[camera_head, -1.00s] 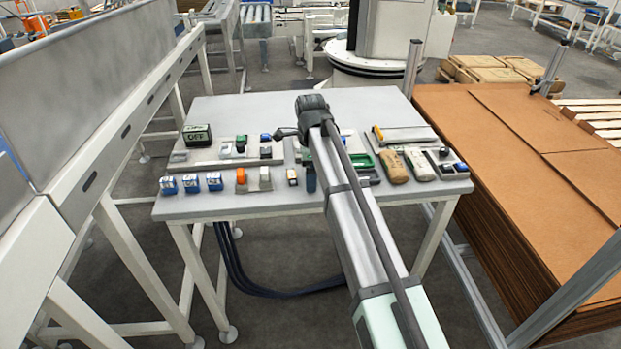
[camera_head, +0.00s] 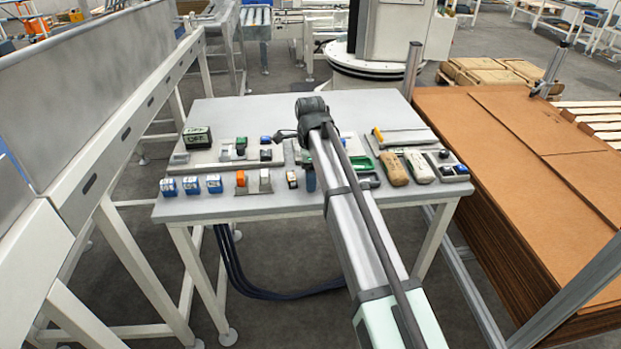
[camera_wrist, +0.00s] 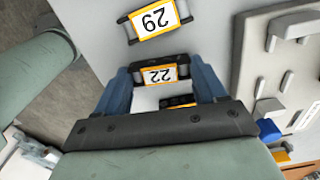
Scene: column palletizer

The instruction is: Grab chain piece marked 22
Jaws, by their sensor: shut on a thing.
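In the wrist view, the chain piece marked 22 (camera_wrist: 158,75) is a dark link with an orange-edged white label, its number upside down in the picture. My gripper (camera_wrist: 161,73) has one blue finger at each end of this piece and is shut on it. The chain piece marked 29 (camera_wrist: 154,20) lies apart, beyond the fingertips. A third piece with an orange label (camera_wrist: 179,101) is partly hidden behind the gripper body; its number cannot be read. In the head view, my arm hides most of the gripper and the held piece.
The grey table (camera_head: 255,112) has bare room along its back. Blue-and-white boxes (camera_head: 191,185) stand at its front left, and bags (camera_head: 393,168) lie at its right. A grey holder (camera_wrist: 252,60) stands right of the fingers. Stacked cardboard (camera_head: 540,190) stands right of the table.

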